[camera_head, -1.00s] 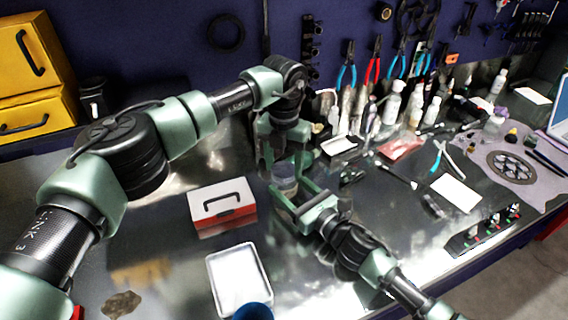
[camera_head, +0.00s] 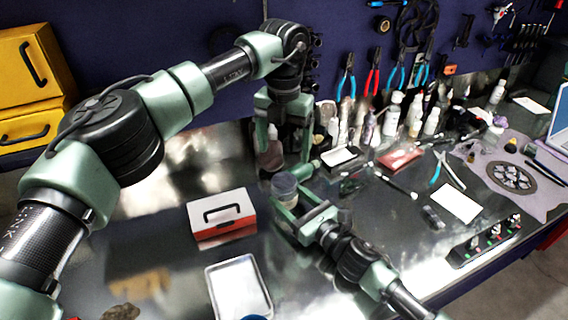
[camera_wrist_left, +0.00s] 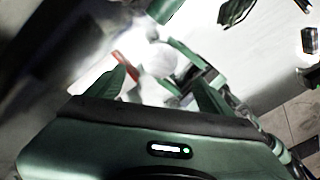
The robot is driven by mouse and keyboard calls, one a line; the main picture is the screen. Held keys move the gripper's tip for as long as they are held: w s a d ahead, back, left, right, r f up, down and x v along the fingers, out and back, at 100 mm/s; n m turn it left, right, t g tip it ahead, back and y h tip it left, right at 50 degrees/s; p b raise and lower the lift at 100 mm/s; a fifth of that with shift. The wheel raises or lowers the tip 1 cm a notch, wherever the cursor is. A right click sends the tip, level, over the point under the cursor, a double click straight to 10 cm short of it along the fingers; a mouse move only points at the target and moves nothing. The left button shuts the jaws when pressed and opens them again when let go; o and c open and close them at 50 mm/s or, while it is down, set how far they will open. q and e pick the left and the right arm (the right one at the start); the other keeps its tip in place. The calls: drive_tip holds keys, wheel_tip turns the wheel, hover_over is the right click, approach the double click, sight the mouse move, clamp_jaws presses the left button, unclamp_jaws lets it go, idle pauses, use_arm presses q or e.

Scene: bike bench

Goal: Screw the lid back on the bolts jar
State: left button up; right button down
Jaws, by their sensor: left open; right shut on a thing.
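The bolts jar (camera_head: 285,187), a small clear-sided jar with a grey-blue top, stands right of the red-and-white box in the head view. My right gripper (camera_head: 287,203) is shut on it from the front right. I cannot tell whether the top is a lid or the open mouth. My left gripper (camera_head: 284,160) is open, pointing down, above and behind the jar and apart from it. In the left wrist view, a pale round shape (camera_wrist_left: 160,60), likely the jar's top, lies beyond the open left fingers (camera_wrist_left: 165,90), washed out by glare. I cannot pick out a separate lid.
The red-and-white box (camera_head: 222,216) stands left of the jar, with a white tray (camera_head: 238,290) in front. Bottles (camera_head: 391,115) stand along the back, below hanging pliers (camera_head: 372,75). The bench's left part is fairly clear.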

sight(293, 201)
use_arm(q)
drive_tip(key=shift+r, duration=1.55)
use_arm(e)
drive_tip(key=shift+c, duration=1.5)
unclamp_jaws()
use_arm(q)
drive_tip(key=shift+f, duration=0.1)
use_arm(e)
drive_tip(key=shift+s+d+f, duration=0.1)
drive_tip(key=shift+s+d, duration=0.2)
drive_tip(key=shift+s, duration=0.05)
drive_tip(key=b+v, duration=0.1)
drive_tip(key=v, duration=0.5)
drive_tip(key=shift+s+d+b, duration=0.1)
drive_tip(key=shift+b, duration=0.3)
use_arm(q)
drive_tip(key=shift+f, duration=0.85)
use_arm(e)
drive_tip(key=shift+s+d, duration=0.15)
drive_tip(key=shift+s, duration=0.05)
